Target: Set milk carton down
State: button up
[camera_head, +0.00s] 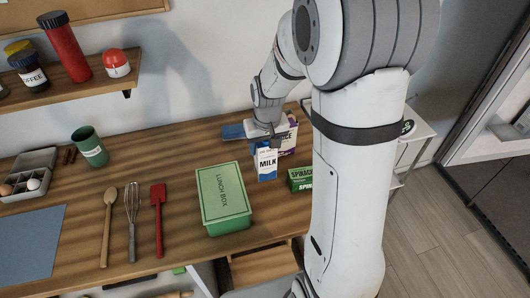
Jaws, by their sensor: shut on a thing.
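The milk carton (267,166) is a small blue and white box marked MILK. It stands upright at the back right of the wooden counter, just right of the green lunch box. My gripper (265,143) is at the top of the carton and shut on it. The fingertips are small in this view. I cannot tell whether the carton's base touches the counter.
The lunch box (222,193) is close on the left. A green spinach box (299,179) is close on the right, and a purple and white carton (291,137) stands behind. Utensils, including a red spatula (158,215), lie further left. An open drawer (262,268) juts out below the counter.

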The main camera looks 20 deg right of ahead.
jog(key=shift+s+d+f, duration=0.1)
jog(key=shift+s+f, duration=0.05)
jog(key=shift+f, duration=1.6)
jog(key=shift+f, duration=0.2)
jog(key=o, duration=1.4)
